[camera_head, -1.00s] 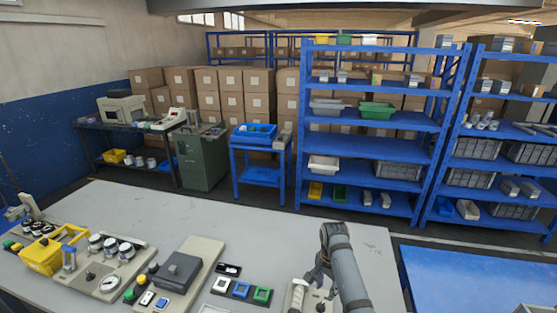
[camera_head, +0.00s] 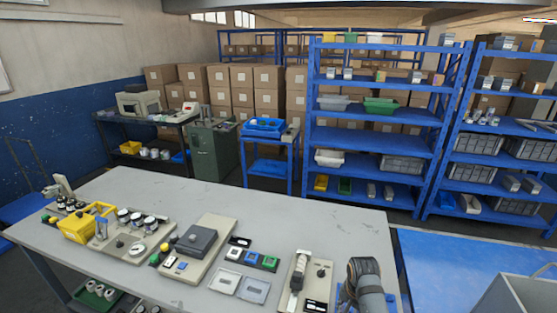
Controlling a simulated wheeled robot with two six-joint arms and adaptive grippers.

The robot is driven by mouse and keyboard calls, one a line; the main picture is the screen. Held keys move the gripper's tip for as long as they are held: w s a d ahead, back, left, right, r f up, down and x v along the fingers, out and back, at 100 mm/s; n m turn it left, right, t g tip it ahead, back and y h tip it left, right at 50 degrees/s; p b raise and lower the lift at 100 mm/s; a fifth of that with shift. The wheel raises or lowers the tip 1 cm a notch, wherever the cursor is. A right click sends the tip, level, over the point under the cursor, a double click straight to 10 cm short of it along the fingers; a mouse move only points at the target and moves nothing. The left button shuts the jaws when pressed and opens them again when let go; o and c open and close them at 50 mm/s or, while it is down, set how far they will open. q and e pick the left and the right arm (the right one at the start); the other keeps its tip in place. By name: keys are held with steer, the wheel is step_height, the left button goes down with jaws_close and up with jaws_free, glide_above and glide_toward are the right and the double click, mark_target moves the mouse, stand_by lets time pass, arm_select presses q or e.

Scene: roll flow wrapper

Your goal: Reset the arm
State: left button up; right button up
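My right arm's grey link (camera_head: 366,283) shows at the bottom edge of the head view, over the front right of the grey table (camera_head: 300,200). Its gripper fingers cannot be made out clearly. My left arm and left gripper are not in view. A small beige device with a lever or roll (camera_head: 298,272) sits on the table just left of my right arm, apart from it as far as I can see.
On the table are a yellow bin (camera_head: 80,228), a panel with gauges (camera_head: 138,248), a beige base with a dark grey box (camera_head: 198,240), and small coloured switches (camera_head: 252,257). Blue shelves (camera_head: 375,140) stand behind. A blue surface (camera_head: 445,262) lies right. The table's back is clear.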

steer(key=s+d+r+n+t, duration=0.1)
steer(key=s+d+r+n, duration=0.2)
steer(key=s, duration=0.7)
steer(key=s+r+n+t, duration=0.25)
steer(key=s+n, duration=0.35)
steer(key=s, duration=0.4)
step_height(320, 180, down, 29)
steer(key=s+d+g+b, duration=0.2)
steer(key=s+d+b, duration=0.1)
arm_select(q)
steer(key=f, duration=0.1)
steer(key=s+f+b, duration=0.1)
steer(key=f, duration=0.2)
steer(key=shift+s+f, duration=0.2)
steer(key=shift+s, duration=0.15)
arm_select(e)
steer(key=s+d+f+g, duration=0.1)
steer(key=s+f, duration=1.7)
steer(key=shift+s+m+h, duration=0.15)
steer(key=shift+m+h, duration=0.15)
steer(key=shift+o, duration=0.3)
